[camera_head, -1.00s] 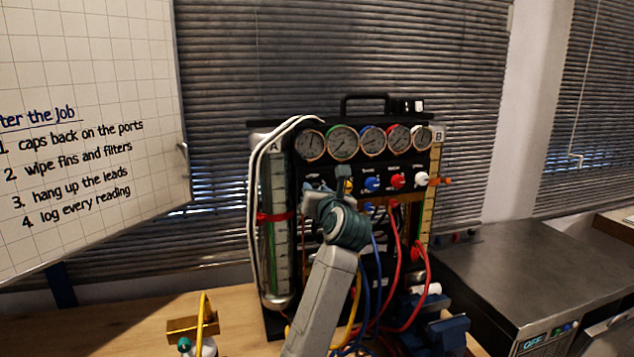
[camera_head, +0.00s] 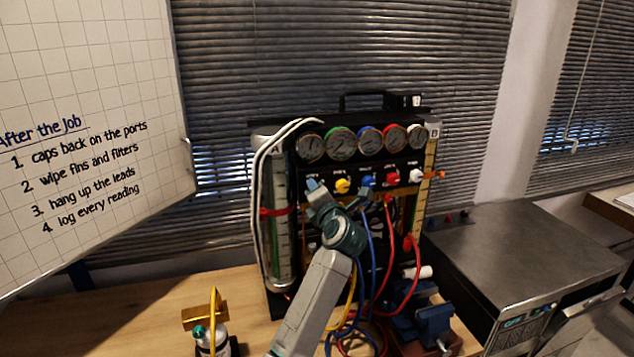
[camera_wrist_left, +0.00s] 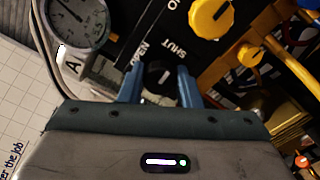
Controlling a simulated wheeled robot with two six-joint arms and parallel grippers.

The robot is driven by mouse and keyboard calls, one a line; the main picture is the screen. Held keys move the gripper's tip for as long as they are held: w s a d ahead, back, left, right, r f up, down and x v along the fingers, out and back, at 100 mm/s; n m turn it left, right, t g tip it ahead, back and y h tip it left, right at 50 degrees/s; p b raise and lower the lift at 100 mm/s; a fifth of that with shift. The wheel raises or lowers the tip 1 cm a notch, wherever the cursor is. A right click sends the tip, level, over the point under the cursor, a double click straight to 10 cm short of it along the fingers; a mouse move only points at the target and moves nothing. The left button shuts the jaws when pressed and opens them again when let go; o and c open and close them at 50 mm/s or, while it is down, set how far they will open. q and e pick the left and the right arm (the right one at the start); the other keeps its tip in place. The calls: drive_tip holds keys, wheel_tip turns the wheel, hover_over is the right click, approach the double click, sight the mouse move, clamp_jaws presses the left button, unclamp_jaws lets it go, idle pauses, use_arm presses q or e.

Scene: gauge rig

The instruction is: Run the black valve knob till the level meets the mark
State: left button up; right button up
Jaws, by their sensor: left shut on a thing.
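The black valve knob (camera_wrist_left: 158,74) sits between the blue fingers of my left gripper (camera_wrist_left: 160,88) in the left wrist view, beside the word SHUT. My left gripper (camera_head: 314,186) is shut on the knob at the left end of the knob row in the head view, where the fingers hide it. The tall sight tube A (camera_head: 281,235) stands at the left side of the gauge rig (camera_head: 384,101). A red mark band (camera_head: 272,212) crosses it. I cannot make out the liquid level clearly. My right gripper is not in view.
Yellow (camera_head: 342,186), blue (camera_head: 367,180), red (camera_head: 391,178) and white (camera_head: 416,175) knobs continue the row. Coloured hoses hang below. A blue vise (camera_head: 434,322) stands front right, a bottle (camera_head: 212,342) front left. Bare bench shows at left.

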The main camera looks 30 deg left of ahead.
use_arm(q)
drive_tip(key=shift+m+p, duration=0.3)
drive_tip(key=shift+p, duration=0.05)
idle(0.3)
drive_tip(key=o, duration=1)
drive_tip(key=shift+c, duration=0.2)
drive_tip(key=b+v, duration=0.4)
drive_tip(key=v, duration=0.7)
drive_tip(key=shift+b, duration=0.3)
